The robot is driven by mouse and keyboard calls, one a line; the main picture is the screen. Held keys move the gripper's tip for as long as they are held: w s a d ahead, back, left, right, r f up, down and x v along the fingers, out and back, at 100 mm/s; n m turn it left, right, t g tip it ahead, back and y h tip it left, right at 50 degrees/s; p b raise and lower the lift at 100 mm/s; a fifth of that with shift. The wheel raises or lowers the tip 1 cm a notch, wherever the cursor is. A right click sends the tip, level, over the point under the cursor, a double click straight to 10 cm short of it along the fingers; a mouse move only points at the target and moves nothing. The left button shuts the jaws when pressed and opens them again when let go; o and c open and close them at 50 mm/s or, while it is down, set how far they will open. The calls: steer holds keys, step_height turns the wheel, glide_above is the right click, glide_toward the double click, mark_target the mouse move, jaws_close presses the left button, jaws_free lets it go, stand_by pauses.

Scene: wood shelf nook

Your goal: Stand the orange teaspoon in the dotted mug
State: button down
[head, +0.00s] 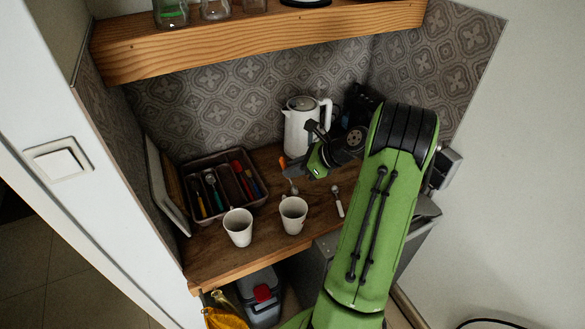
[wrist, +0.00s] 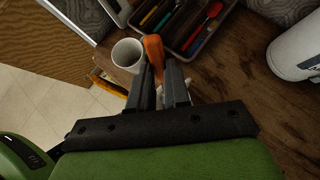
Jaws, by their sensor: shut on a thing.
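The orange teaspoon (head: 283,161) has its orange handle up and its metal end down, somewhat tilted. My gripper (head: 291,172) is shut on it, behind the right white mug in the head view. In the wrist view the orange handle (wrist: 153,47) sticks out between my fingers (wrist: 158,80); the fingers hide the rest of the spoon. Two white mugs stand upright on the counter near its front edge: a left mug (head: 238,228) and a right mug (head: 293,215). I cannot make out dots on either. One mug (wrist: 127,55) shows beside the handle in the wrist view.
A dark cutlery tray (head: 262,199) with several utensils stands at the left. A white kettle (head: 298,130) stands at the back. A white-handled spoon (head: 338,205) lies right of the mugs. A wooden shelf (head: 260,42) with glassware hangs above. Bare counter (head: 215,265) shows in front.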

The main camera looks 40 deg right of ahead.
mark_target(296, 191)
steer(key=shift+w+f, duration=0.2)
steer(key=shift+w, duration=0.35)
steer(key=shift+s+f+b, duration=0.25)
steer(key=shift+s+b, duration=0.4)
steer(key=shift+b, duration=0.1)
steer(key=shift+f+b, duration=0.35)
steer(key=shift+b, duration=0.05)
steer(key=shift+w+f+b, duration=0.2)
steer(key=shift+f+b, duration=0.35)
steer(key=shift+b, duration=0.05)
steer(key=shift+w+f+b, duration=0.15)
steer(key=shift+f+b, duration=0.35)
steer(key=shift+b, duration=0.05)
steer(key=shift+s+f+b, duration=0.2)
steer(key=shift+f+b, duration=0.65)
steer(key=shift+b, duration=0.3)
steer(key=shift+f+b, duration=0.55)
steer(key=shift+f, duration=1.7)
steer(key=c, duration=1)
jaws_free()
